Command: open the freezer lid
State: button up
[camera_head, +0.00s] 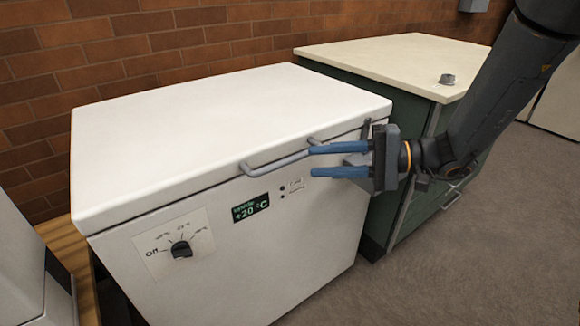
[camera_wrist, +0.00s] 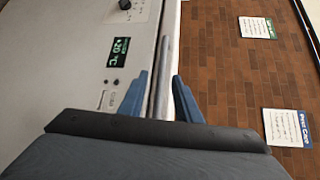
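The white chest freezer (camera_head: 270,240) has its lid (camera_head: 220,125) lying shut. A grey bar handle (camera_head: 275,164) sits at the lid's front edge. It also shows in the wrist view (camera_wrist: 163,60). My gripper (camera_head: 312,161) is at the handle's right end, its two blue fingers apart, and the upper finger hides part of the bar. In the wrist view the bar runs between the open fingers (camera_wrist: 159,76), with a gap visible on each side near the tips. Whether either finger touches the bar is hard to tell.
The freezer front carries a dial (camera_head: 181,249) and a display (camera_head: 250,207) reading +20 °C. A green cabinet (camera_head: 425,150) with a cream top stands close at the right, bearing a small metal object (camera_head: 447,79). A brick wall (camera_head: 120,50) rises behind. Grey floor (camera_head: 460,260) is clear in front.

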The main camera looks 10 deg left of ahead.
aim_at(295, 161)
jog(key=shift+w+a, duration=0.2)
jog(key=shift+a, duration=0.1)
jog(key=shift+s+a+f, duration=0.1)
jog(key=shift+a+f, duration=0.05)
jog(key=shift+a, duration=1.05)
jog(key=shift+s+a+f, duration=0.15)
jog(key=shift+a+f, duration=0.05)
jog(key=shift+a, duration=0.95)
jog(key=shift+s+a+f, duration=0.1)
jog(key=shift+a+f, duration=0.05)
jog(key=shift+a, duration=1.05)
grip_shut()
